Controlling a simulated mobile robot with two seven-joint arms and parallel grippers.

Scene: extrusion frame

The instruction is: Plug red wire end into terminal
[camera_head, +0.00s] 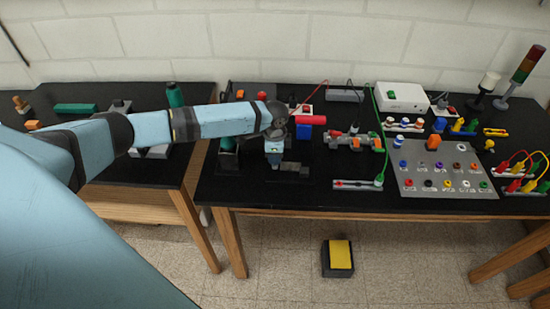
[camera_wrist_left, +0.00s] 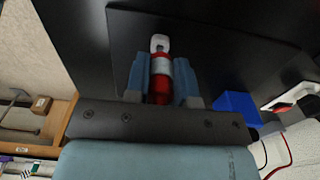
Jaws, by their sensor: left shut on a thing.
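My left gripper (camera_head: 274,165) points down over the black bench, left of its middle. In the left wrist view its two blue fingers (camera_wrist_left: 162,80) are shut on a red piece with a white band (camera_wrist_left: 158,77) and a pale tip. I cannot tell whether this piece is a wire end. A thin red wire (camera_head: 314,91) rises from a white and red box (camera_head: 304,109) behind the gripper. The wire also shows in the left wrist view (camera_wrist_left: 289,150). A grey strip with small red parts (camera_head: 357,184) lies near the front edge, with a green wire at its right end. My right gripper is out of view.
A red cylinder (camera_head: 311,120) and a blue block (camera_head: 304,131) are close right of the gripper. A grey panel with several coloured sockets (camera_head: 443,168) lies further right. Red and yellow leads (camera_head: 520,167) stand at the far right. A yellow-topped box (camera_head: 340,254) is on the floor.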

